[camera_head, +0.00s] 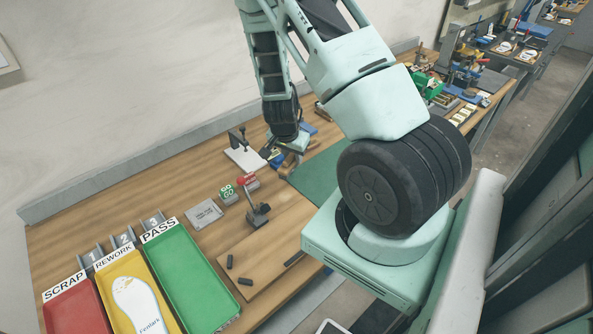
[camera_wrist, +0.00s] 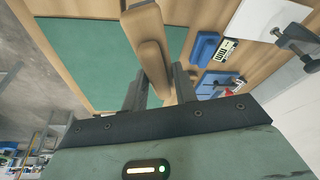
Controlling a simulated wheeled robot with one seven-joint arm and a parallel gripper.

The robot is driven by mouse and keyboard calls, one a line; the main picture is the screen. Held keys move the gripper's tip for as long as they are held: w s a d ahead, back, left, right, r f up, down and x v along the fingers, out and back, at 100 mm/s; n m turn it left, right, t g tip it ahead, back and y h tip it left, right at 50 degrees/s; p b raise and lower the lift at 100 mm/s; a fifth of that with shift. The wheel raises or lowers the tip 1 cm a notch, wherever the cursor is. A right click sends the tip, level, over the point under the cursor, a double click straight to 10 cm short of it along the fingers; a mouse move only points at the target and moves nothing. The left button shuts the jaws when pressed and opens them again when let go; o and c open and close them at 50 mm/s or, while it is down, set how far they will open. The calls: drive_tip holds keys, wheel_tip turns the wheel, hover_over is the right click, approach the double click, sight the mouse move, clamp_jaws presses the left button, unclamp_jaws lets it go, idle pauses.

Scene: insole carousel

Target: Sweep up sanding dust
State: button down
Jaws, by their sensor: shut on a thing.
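My gripper (camera_wrist: 160,88) is shut on a tan wooden tool (camera_wrist: 152,50), which looks like a brush handle. The tool stands out between the fingers toward the top of the wrist view; I cannot make out bristles. In the head view my gripper (camera_head: 292,146) is low over the bench, at the left edge of the green mat (camera_head: 322,170), and hides most of the tool. The mat (camera_wrist: 85,65) fills the upper left of the wrist view. I cannot make out any sanding dust on the mat or bench at this size.
A white board with a clamp (camera_head: 243,158) and blue items lie beside the gripper. GO and red blocks (camera_head: 246,181) and a stand (camera_head: 258,212) are nearer. Red, yellow and green trays (camera_head: 190,275) stand front left; an insole (camera_head: 138,303) lies in the yellow one.

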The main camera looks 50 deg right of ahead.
drive_tip(key=shift+w+a+r+n, duration=0.1)
drive_tip(key=shift+r+n, duration=0.05)
drive_tip(key=shift+n, duration=0.15)
wheel_tip(320, 180, down, 5)
drive_tip(key=b, duration=0.4)
drive_tip(key=shift+w, duration=0.1)
